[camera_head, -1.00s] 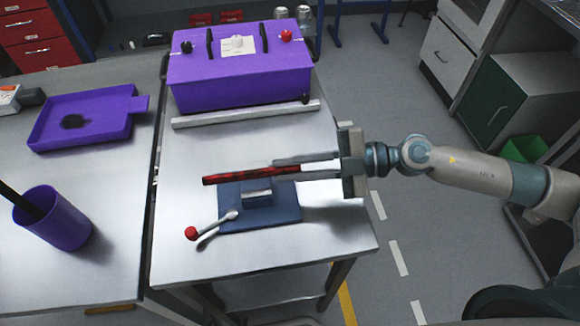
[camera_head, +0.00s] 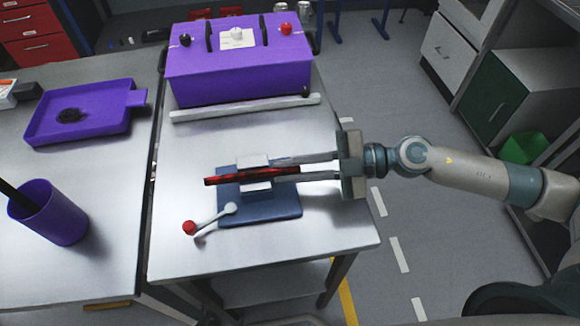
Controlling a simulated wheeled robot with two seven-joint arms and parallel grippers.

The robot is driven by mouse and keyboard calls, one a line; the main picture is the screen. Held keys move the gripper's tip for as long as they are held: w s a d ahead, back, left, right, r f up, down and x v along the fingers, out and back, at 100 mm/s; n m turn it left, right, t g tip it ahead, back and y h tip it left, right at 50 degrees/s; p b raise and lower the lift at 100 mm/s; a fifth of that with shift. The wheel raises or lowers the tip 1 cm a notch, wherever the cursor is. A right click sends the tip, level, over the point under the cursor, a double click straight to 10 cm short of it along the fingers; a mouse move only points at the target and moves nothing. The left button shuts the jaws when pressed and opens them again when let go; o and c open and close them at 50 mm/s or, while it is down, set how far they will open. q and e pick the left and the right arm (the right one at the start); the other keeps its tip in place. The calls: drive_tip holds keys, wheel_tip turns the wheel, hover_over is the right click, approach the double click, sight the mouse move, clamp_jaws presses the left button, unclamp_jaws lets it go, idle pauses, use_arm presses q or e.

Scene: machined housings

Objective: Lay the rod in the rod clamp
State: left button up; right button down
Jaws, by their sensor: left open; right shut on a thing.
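The rod (camera_head: 225,178) is dark red and lies level across the rod clamp (camera_head: 286,205), which has a blue base plate. Pale metal parts of the clamp (camera_head: 258,186) show on both sides of the rod; I cannot tell whether the rod touches the bottom of the clamp. The clamp's lever (camera_head: 211,219) has a red knob and points to the front left. My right gripper (camera_head: 287,166) reaches in from the right, shut on the rod's right end. My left gripper is not in view.
A purple box (camera_head: 240,80) with knobs and handles stands at the back of the table, with a pale bar (camera_head: 245,108) before it. A purple tray (camera_head: 100,128) and a purple cup (camera_head: 62,222) are on the left table. The table's front is clear.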

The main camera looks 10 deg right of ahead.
use_arm(q)
drive_tip(key=shift+r, duration=0.1)
use_arm(e)
drive_tip(key=shift+f, duration=0.2)
drive_tip(key=c, duration=1.6)
unclamp_jaws()
drive_tip(key=shift+c, duration=0.2)
use_arm(q)
drive_tip(key=shift+w, duration=0.1)
use_arm(e)
drive_tip(key=shift+d, duration=0.1)
use_arm(q)
drive_tip(key=shift+s+f, duration=0.2)
drive_tip(key=shift+f, duration=0.15)
use_arm(e)
drive_tip(key=shift+d+f, duration=0.1)
drive_tip(key=shift+d, duration=0.25)
use_arm(q)
drive_tip(key=s+a+f+g+y+b, duration=0.1)
drive_tip(key=s+a+g+b, duration=0.2)
drive_tip(key=a+b, duration=0.1)
drive_tip(key=shift+s+a+f+g+b, duration=0.3)
drive_tip(key=shift+s+g+b, duration=0.1)
drive_tip(key=shift+b, duration=0.35)
use_arm(e)
drive_tip(key=v, duration=1.6)
drive_tip(key=shift+d+r, duration=0.25)
drive_tip(key=shift+s, duration=0.1)
